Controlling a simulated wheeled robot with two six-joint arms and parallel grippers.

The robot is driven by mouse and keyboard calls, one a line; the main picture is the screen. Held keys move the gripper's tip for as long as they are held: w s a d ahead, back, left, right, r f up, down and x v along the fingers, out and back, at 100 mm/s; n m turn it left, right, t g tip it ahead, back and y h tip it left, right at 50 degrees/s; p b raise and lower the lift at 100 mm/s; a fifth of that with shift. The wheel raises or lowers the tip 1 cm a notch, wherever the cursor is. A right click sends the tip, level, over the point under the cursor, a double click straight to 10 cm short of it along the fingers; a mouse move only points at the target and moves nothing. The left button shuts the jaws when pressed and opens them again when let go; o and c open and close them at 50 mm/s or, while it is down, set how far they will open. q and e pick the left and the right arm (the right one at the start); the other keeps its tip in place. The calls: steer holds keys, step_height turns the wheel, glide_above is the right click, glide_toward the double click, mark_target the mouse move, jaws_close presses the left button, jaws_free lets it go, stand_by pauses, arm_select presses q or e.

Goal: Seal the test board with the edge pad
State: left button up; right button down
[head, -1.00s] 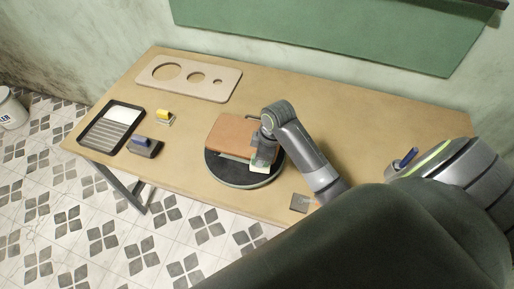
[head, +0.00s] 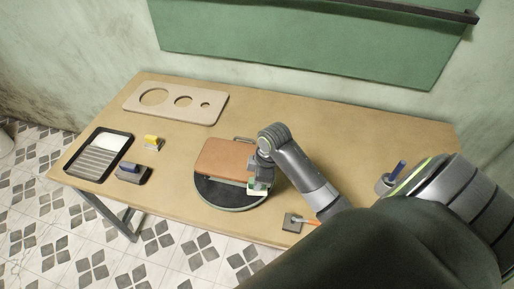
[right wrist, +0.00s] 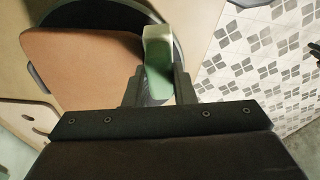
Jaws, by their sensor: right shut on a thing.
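The brown test board (head: 226,158) lies on a black round stand (head: 217,193), near the table's front edge. In the right wrist view the board (right wrist: 85,65) fills the upper left, with a curved outline. My right gripper (head: 260,180) is at the board's right front edge, shut on the edge pad (head: 257,191). The pad (right wrist: 157,50) is a green block with a cream end, held between both fingers in the right wrist view. It overlaps the board's edge in view; I cannot tell whether they touch. My left gripper is not in view.
A beige panel with holes (head: 178,119) lies behind. A small grey square (head: 291,223) lies front right.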

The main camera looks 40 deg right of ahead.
steer(key=shift+a+r, duration=0.1)
steer(key=s+r, duration=0.1)
steer(key=s+a+r, duration=0.2)
steer(key=r, duration=0.1)
steer(key=shift+s+a, duration=0.15)
steer(key=shift+a, duration=0.1)
stand_by(0.8)
steer(key=s+d+f+n+b, duration=0.1)
steer(key=s+d+f+n, duration=0.1)
steer(key=s+f+n, duration=0.3)
steer(key=shift+m+g+y, duration=0.3)
steer(key=shift+g, duration=0.1)
steer(key=shift+w+d+r, duration=0.1)
steer(key=shift+w+d, duration=0.2)
steer(key=shift+w, duration=0.85)
steer(key=shift+w+d+r, duration=0.15)
steer(key=shift+w+d, duration=0.2)
steer(key=shift+w, duration=0.75)
steer(key=shift+w+d+r, duration=0.1)
steer(key=shift+w+d, duration=0.2)
steer(key=shift+w, duration=0.85)
steer(key=shift+w+d, duration=0.1)
steer(key=shift+w, duration=0.35)
